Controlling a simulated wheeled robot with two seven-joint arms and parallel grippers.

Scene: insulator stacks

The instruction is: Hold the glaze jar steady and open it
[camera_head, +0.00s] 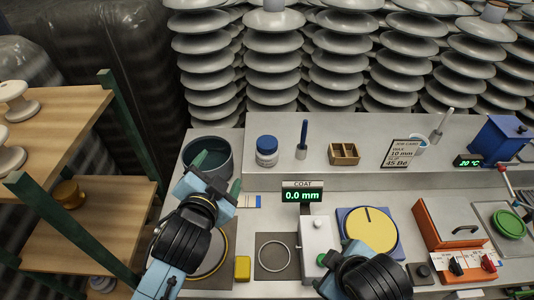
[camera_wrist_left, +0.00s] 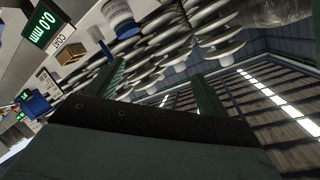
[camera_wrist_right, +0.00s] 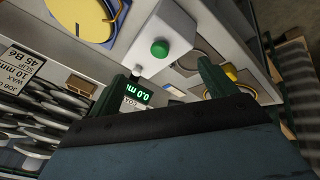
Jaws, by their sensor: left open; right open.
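The glaze jar appears to be the white jar with a blue lid (camera_head: 267,150), upright on the raised back shelf with its lid on. My right gripper (camera_wrist_right: 170,85) is open and empty. In the head view its fingers are mostly hidden behind its wrist, near the white box with a green button (camera_head: 316,240).
A blue-handled tool (camera_head: 302,138) in a holder and a wooden box (camera_head: 344,153) stand right of the jar. The COAT display (camera_head: 303,195) rises in front of the shelf. A yellow disc (camera_head: 371,229) lies right of the white box. A wooden rack (camera_head: 95,215) stands left.

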